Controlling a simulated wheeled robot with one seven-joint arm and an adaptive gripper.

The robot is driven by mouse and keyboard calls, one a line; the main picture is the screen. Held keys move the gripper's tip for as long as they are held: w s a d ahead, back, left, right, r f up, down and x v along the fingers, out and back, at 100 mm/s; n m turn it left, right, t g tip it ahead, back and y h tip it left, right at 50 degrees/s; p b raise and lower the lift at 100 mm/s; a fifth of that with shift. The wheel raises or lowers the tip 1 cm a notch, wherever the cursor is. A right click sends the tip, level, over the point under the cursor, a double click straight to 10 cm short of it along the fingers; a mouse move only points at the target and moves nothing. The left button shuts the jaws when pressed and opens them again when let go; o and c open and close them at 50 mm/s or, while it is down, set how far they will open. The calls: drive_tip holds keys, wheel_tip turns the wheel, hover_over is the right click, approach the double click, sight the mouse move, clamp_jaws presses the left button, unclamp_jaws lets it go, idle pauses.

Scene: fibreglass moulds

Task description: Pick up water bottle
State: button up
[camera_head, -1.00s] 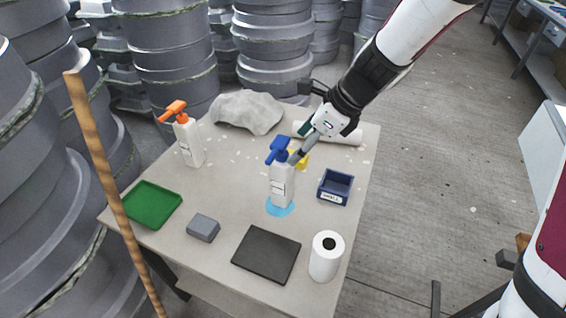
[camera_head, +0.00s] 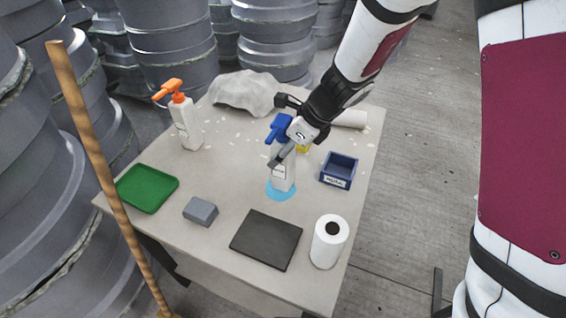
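A white spray bottle with a blue trigger head (camera_head: 284,180) stands upright on a light blue round mat (camera_head: 281,191) on the table. A second white bottle with an orange trigger head (camera_head: 186,124) stands further left. I cannot tell from its label which one is the water bottle. My gripper (camera_head: 279,160) is at the upper part of the blue-headed bottle, in front of it in this view, and hides part of its neck and body. I cannot tell whether the fingers touch the bottle or how far apart they are.
The table (camera_head: 215,224) also holds a green tray (camera_head: 148,188), a grey block (camera_head: 200,211), a dark flat pad (camera_head: 266,240), a white paper roll (camera_head: 328,242), a blue bin (camera_head: 338,171) and a grey cloth (camera_head: 243,91). A wooden pole (camera_head: 103,170) stands at the left.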

drive_tip(key=shift+c, duration=0.3)
drive_tip(key=c, duration=1.3)
drive_tip(key=shift+r, duration=0.1)
drive_tip(key=shift+c, duration=0.2)
drive_tip(key=shift+r, duration=0.1)
